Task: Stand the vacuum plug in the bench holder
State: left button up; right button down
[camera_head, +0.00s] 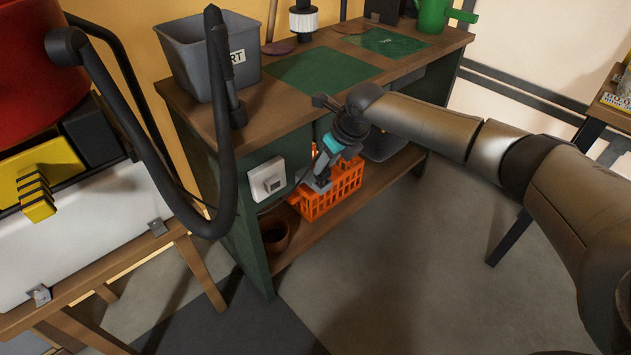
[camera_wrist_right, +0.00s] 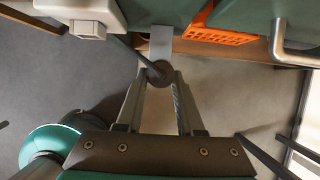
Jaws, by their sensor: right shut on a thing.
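My right gripper (camera_head: 318,183) points down in front of the bench's lower shelf, just right of the white socket box (camera_head: 267,182). In the right wrist view its fingers (camera_wrist_right: 160,80) close on a small dark round piece (camera_wrist_right: 159,72), which looks like the vacuum plug. A thin dark cord shows beside it. A light grey flat piece (camera_wrist_right: 161,42) lies just beyond the fingertips. The plug is too small to make out clearly in the head view. The red vacuum (camera_head: 40,60) stands at the left. I cannot pick out the bench holder for certain. My left gripper is not in view.
The green-sided bench (camera_head: 230,185) carries a grey bin (camera_head: 210,55), a green mat (camera_head: 320,70) and a green watering can (camera_head: 440,15). An orange crate (camera_head: 335,195) and a brown pot (camera_head: 275,235) are underneath. A black hose (camera_head: 200,225) loops at left. Floor at front is clear.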

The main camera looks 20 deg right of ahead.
jog(key=shift+f+b, duration=0.35)
jog(key=shift+f, duration=0.1)
jog(key=shift+c, duration=2.2)
grip_release()
